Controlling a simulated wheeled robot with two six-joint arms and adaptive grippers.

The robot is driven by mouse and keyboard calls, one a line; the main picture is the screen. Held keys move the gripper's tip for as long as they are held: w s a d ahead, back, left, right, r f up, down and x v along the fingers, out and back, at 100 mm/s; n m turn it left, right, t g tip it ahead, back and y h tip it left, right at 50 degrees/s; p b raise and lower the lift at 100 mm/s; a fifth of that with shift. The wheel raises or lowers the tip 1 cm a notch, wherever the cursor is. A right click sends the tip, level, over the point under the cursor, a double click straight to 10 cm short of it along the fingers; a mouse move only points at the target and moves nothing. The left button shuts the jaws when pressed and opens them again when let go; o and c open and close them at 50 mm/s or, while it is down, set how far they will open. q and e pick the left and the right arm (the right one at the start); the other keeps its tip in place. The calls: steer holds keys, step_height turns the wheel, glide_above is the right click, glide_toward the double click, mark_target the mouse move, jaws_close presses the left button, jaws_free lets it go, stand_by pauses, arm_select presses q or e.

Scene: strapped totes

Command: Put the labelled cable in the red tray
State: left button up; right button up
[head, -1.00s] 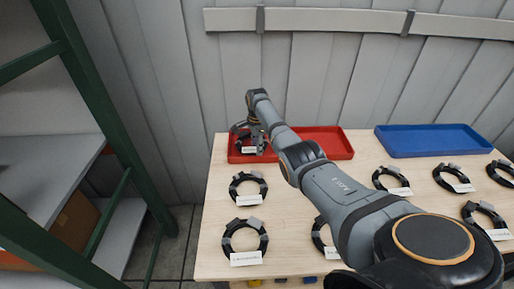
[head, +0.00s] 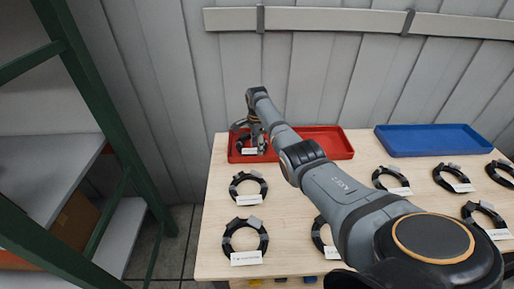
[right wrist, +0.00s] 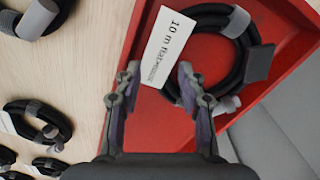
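A coiled black cable (head: 241,143) with grey ties and a white label lies in the red tray (head: 328,143) at its left end. In the right wrist view the coil (right wrist: 253,38) rests on the floor of the red tray (right wrist: 210,50), and its label (right wrist: 168,45) reads "10 m" and more that is too blurred to read. My right gripper (head: 254,131) is over that end of the tray. In the right wrist view its two fingers (right wrist: 157,72) are apart, with the label and part of the coil beyond the tips. My left gripper is not in view.
A blue tray (head: 430,140) stands empty at the back right. Several other labelled cable coils lie on the wooden table (head: 290,235), one (head: 248,188) just in front of the red tray. A green-framed shelf (head: 95,100) stands at the left, a wall behind.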

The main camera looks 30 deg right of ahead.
step_height(320, 180, up, 12)
steer(key=shift+f, duration=0.25)
stand_by(0.4)
